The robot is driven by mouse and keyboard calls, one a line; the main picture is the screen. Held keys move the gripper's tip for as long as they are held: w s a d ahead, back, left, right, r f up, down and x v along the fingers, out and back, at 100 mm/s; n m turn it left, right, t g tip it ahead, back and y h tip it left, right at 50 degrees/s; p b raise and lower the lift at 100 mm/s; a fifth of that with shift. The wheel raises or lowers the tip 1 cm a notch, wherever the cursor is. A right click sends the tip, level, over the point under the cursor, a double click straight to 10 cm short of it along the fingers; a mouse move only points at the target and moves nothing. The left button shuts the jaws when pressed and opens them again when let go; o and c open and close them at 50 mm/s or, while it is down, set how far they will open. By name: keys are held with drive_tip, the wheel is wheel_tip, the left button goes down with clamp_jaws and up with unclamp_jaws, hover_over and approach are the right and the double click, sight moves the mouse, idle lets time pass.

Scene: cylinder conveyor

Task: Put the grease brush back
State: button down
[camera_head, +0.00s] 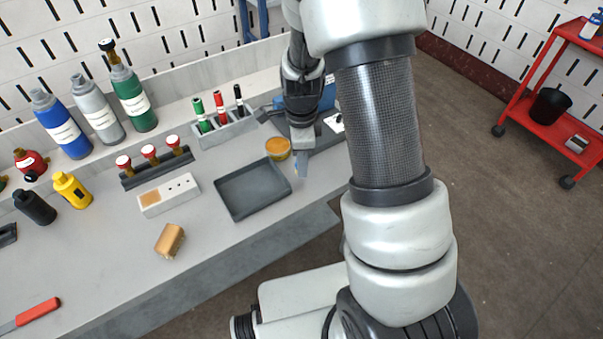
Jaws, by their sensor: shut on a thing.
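My gripper (303,141) is in the camera_head view, pointing down over the bench at the right of the grey tray (223,198). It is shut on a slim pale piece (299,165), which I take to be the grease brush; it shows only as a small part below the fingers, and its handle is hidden. A small blue-grey piece (287,183) shows just below it, near the bench's front edge; I cannot tell whether it is part of the brush. An open round tin of amber grease (278,149) stands just left of the gripper.
A white block with holes (170,196), a tan block (169,241) and a rack with red-capped items (158,169) stand left of the tray. A marker holder (228,129) is behind it. Several bottles line the back left. My arm hides the bench's right end.

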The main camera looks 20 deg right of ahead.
drive_tip(key=shift+f+b, duration=0.35)
drive_tip(key=shift+f, duration=1.55)
drive_tip(key=shift+f, duration=0.2)
drive_tip(key=c, duration=1.4)
unclamp_jaws()
drive_tip(key=shift+r, duration=0.1)
drive_tip(key=shift+c, duration=0.2)
